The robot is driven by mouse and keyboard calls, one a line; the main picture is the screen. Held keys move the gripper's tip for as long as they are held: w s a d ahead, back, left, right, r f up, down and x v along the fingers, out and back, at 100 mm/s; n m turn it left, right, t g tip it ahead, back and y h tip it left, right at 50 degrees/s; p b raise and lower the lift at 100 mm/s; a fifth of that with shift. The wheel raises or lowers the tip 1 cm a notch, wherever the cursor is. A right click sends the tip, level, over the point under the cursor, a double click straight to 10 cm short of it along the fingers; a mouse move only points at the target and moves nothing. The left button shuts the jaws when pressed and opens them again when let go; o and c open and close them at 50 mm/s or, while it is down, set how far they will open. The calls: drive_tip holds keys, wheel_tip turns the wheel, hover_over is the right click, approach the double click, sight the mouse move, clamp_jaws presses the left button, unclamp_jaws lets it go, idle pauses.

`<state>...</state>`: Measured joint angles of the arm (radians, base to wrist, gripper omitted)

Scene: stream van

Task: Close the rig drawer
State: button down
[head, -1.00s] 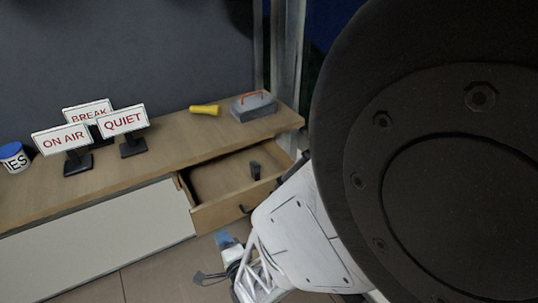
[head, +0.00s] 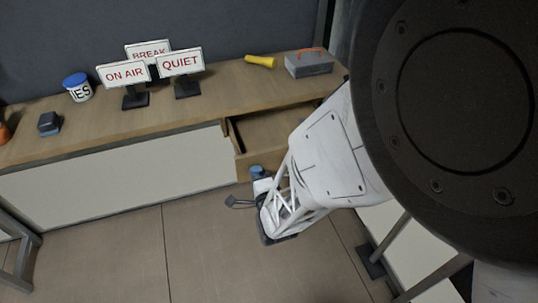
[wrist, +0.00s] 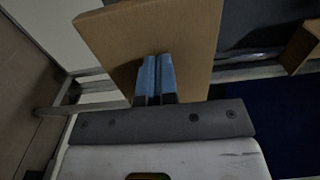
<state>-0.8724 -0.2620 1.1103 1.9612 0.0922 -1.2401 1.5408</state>
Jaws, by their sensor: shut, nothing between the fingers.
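The wooden rig drawer (head: 270,131) stands open below the right part of the counter in the head view. Its front (head: 245,165) is partly hidden by my white arm. My gripper (head: 257,171) is low at the drawer front, with its blue fingers beside it. In the wrist view, my gripper (wrist: 156,75) has its two blue fingers shut together with nothing between them. They point at a brown wooden panel (wrist: 195,35), which appears to be the drawer front. Whether the fingertips touch it, I cannot tell.
The counter (head: 110,120) holds an ON AIR sign (head: 123,73), a QUIET sign (head: 180,62), a BREAK sign (head: 147,48), a blue-lidded can (head: 77,88), a yellow flashlight (head: 260,62) and a grey toolbox (head: 308,64). The tiled floor (head: 120,250) in front is clear.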

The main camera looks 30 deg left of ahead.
sight(241, 140)
drive_tip(key=x, duration=1.9)
drive_tip(key=shift+w+a+f, duration=0.1)
drive_tip(key=shift+f, duration=0.05)
drive_tip(key=shift+x, duration=0.75)
drive_tip(key=shift+a+r, duration=0.1)
drive_tip(key=shift+r, duration=0.1)
drive_tip(key=shift+f, duration=0.1)
drive_tip(key=shift+v, duration=0.75)
drive_tip(key=v, duration=1.3)
